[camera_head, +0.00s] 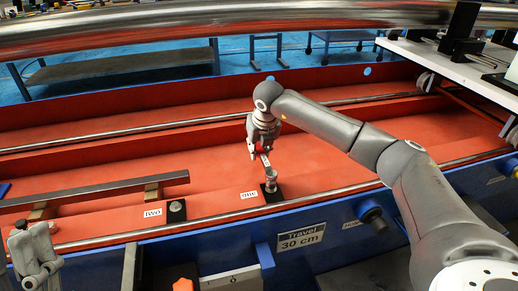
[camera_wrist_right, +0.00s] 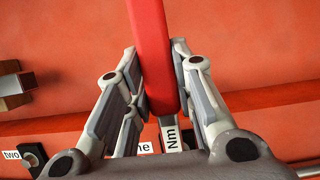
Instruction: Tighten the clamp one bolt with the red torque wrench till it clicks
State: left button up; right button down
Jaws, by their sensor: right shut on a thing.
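My right gripper (camera_head: 259,155) is shut on the red torque wrench (camera_wrist_right: 151,55). In the right wrist view its red handle runs between the fingers, and a pale part marked "Nm" (camera_wrist_right: 172,138) shows below. In the head view the pale end of the wrench (camera_head: 265,160) points down toward the clamp one (camera_head: 271,193), a dark block with a grey cylindrical piece on top, beside the "one" label (camera_head: 249,195). I cannot tell whether the wrench sits on the bolt. My left gripper (camera_head: 37,262) is at the lower left; its finger opening is unclear.
Clamp two (camera_head: 176,211) stands to the left beside its "two" label (camera_head: 152,212). A long metal bar (camera_head: 110,190) lies on wooden blocks at the left. A steel rail (camera_head: 330,193) runs along the front edge of the red bed. A large shiny tube (camera_head: 200,20) crosses the top.

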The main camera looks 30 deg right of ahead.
jog(key=shift+d+r, duration=0.1)
jog(key=shift+r, duration=0.05)
jog(key=shift+s+d+f+m, duration=0.1)
jog(key=shift+d+f+m, duration=0.1)
jog(key=shift+d+m, duration=0.25)
jog(key=shift+a, duration=0.1)
jog(key=shift+r+p, duration=0.35)
jog(key=shift+p, duration=0.2)
dwell(0.4)
jog(key=shift+r, duration=0.25)
jog(key=shift+r+p, duration=0.3)
jog(key=shift+p, duration=0.2)
